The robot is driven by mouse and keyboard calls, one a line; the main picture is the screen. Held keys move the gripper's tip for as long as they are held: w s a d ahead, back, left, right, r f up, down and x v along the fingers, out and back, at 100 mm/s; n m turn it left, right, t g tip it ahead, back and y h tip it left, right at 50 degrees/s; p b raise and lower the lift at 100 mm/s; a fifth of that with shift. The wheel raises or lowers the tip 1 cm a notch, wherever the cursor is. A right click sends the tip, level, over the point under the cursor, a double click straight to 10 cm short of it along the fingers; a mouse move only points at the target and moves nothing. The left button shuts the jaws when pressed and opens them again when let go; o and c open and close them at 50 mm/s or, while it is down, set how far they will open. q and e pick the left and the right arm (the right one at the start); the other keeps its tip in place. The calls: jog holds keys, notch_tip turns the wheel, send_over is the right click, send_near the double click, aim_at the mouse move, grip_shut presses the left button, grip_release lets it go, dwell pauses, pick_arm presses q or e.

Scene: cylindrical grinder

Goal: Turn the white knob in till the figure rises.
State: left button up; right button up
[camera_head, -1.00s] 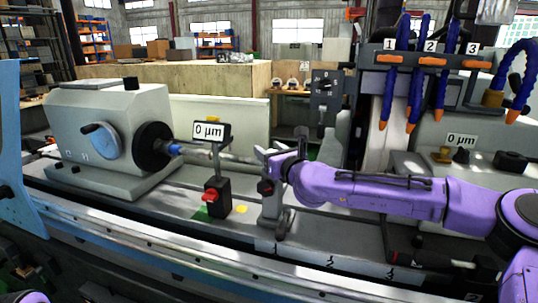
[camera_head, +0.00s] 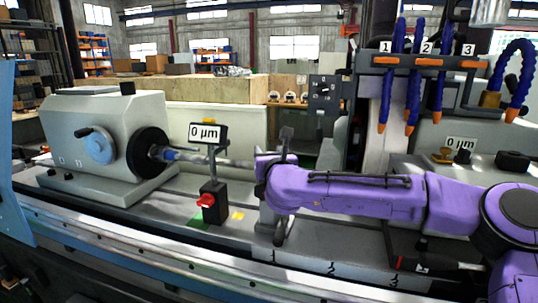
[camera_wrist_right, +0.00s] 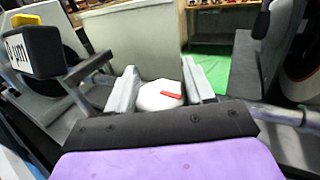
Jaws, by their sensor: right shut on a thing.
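The white knob (camera_wrist_right: 160,97) with a red mark sits between the two grey fingers of my right gripper (camera_wrist_right: 160,88) in the right wrist view. The fingers are shut on it. In the head view my right gripper (camera_head: 263,168) is at the grey steady rest (camera_head: 270,222) on the machine bed, and its purple wrist hides the knob. The figure on the small black display (camera_head: 209,133) left of it reads 0 µm. In the right wrist view this display (camera_wrist_right: 33,52) shows only part of its text. My left gripper is not in view.
A long workpiece (camera_head: 225,162) runs from the headstock chuck (camera_head: 150,152) toward the steady rest. The display stands on a post with a red-knobbed base (camera_head: 213,203). A second display (camera_head: 461,143) at the right also reads 0 µm. Blue coolant hoses (camera_head: 412,90) hang behind my right arm.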

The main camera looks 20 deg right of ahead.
jog(key=shift+f, duration=0.15)
jog(key=o, duration=1)
jog(key=shift+w, duration=0.15)
jog(key=s+b, duration=0.1)
jog(key=s, duration=0.2)
jog(key=s+a+b, duration=0.1)
jog(key=s, duration=0.3)
jog(key=s+b, duration=0.1)
jog(key=s, duration=0.2)
jog(key=shift+s+a+b, duration=0.15)
jog(key=shift+s+b, duration=0.1)
jog(key=shift+b, duration=0.05)
